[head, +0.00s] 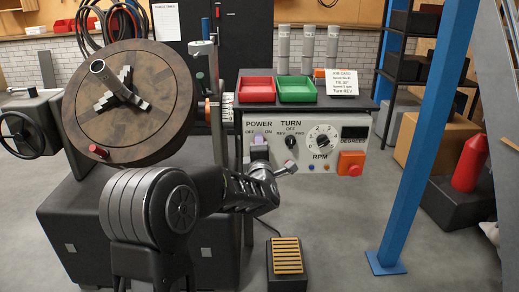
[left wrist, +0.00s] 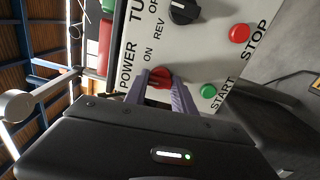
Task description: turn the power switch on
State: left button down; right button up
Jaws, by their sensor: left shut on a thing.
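The power switch is a red knob (left wrist: 159,76) on the pale control panel (head: 338,133), under the word POWER. In the left wrist view it sits between the fingertips of my left gripper (left wrist: 163,88), which is shut on it. In the head view the gripper (head: 260,139) covers the knob, between the OFF and ON labels. The ON label (left wrist: 148,55) is readable in the wrist view, where OFF is hidden. I cannot tell which way the knob points. My right gripper is in neither view.
The TURN knob (head: 291,142) is close to the right of my gripper. A green START button (left wrist: 208,91) and a red STOP button (left wrist: 240,34) are nearby. A round chuck (head: 130,103) stands left; red (head: 256,88) and green (head: 296,89) trays stand above the panel.

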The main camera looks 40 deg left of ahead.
pick_arm(q)
jog(key=m+p, duration=0.1)
jog(key=m, duration=0.8)
jog(key=shift+f+m+p, duration=0.1)
jog(key=shift+m+p, duration=0.2)
jog(key=shift+m, duration=0.1)
jog(key=c, duration=1)
grip_release()
jog(key=shift+c, duration=0.2)
jog(key=shift+s, duration=0.1)
jog(key=v, duration=0.7)
jog(key=shift+s+d+p, duration=0.25)
jog(key=shift+d+p, duration=0.05)
